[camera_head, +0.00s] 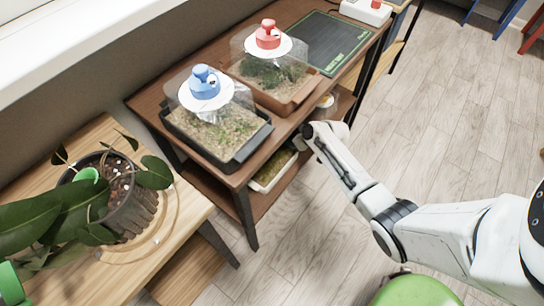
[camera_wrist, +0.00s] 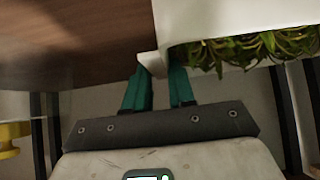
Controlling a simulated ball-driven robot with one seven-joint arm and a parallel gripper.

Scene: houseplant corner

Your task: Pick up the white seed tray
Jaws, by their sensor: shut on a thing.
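The white seed tray (camera_head: 264,186) is on the lower shelf of the dark table in the head view, partly hidden under the tabletop. It holds green growth. In the wrist view the white tray (camera_wrist: 215,20) fills the upper right, with green sprouts along it. My gripper (camera_wrist: 158,72) has its teal fingers close together at the tray's white edge, shut on it. In the head view my arm reaches to the table's front edge, and the fingertips cannot be made out there. Whether the tray is clear of the shelf cannot be told.
The tabletop (camera_head: 148,100) overhangs the tray. It bears a black tray (camera_head: 232,163) and a brown tray (camera_head: 308,92) under clear covers, and a green mat (camera_head: 325,42). A potted plant (camera_head: 125,195) stands on the wooden bench at left. The floor at right is open.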

